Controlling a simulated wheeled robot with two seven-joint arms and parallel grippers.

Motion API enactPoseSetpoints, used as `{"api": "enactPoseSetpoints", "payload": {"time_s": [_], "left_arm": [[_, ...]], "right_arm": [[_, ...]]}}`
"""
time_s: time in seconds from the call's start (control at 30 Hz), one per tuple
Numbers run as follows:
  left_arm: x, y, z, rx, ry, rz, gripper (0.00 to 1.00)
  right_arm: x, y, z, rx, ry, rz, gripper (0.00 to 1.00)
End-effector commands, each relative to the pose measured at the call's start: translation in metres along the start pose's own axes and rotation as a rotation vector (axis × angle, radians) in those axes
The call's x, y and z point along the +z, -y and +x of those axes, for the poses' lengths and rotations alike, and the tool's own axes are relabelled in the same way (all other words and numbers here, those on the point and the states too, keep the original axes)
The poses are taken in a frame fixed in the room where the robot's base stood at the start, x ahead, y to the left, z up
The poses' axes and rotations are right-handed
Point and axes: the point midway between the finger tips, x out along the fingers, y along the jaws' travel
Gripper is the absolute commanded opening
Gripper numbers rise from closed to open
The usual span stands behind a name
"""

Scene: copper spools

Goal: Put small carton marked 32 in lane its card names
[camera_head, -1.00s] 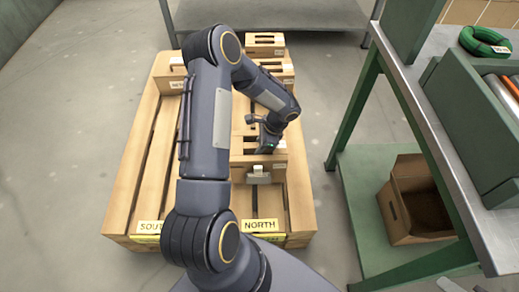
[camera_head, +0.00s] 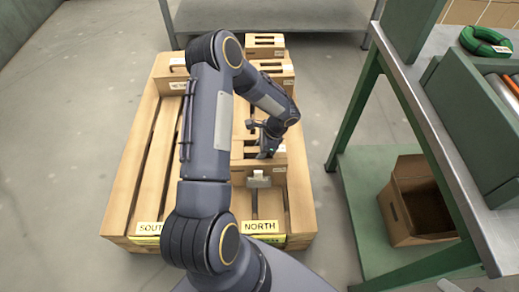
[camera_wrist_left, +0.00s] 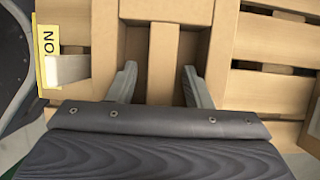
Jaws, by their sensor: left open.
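A small brown carton (camera_head: 272,174) stands in the lane behind the NORTH sign (camera_head: 260,226). A pale grey piece (camera_head: 258,181) shows at its near face. I cannot read a number 32 or a card. My left gripper (camera_head: 266,142) is over this carton, partly hidden by its own wrist. In the left wrist view, my left gripper (camera_wrist_left: 160,84) is open, its fingers apart on either side of a cardboard bar of the carton top (camera_wrist_left: 161,55). I cannot tell whether they touch it. My right gripper is out of view.
The wooden pallet (camera_head: 125,190) has a SOUTH sign (camera_head: 149,228) at the left lane, with a carton (camera_head: 171,78) at its far end. More cartons (camera_head: 265,41) stand at the far end of the right side. A green-legged bench (camera_head: 440,140) is to the right.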

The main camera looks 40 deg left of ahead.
Motion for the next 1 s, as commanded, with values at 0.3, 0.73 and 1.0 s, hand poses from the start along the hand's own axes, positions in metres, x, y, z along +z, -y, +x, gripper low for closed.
{"api": "enactPoseSetpoints", "payload": {"time_s": [0.3, 0.73, 1.0], "left_arm": [[0.002, 0.001, -0.054, -0.005, -0.002, 0.000, 0.45], [0.001, 0.000, -0.120, -0.001, -0.001, -0.001, 0.45], [0.033, -0.018, -0.175, -0.006, -0.098, -0.144, 0.45]], "right_arm": [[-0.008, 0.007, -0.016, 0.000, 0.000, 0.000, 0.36], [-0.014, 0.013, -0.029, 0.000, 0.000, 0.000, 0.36], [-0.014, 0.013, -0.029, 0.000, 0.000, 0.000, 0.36]]}}
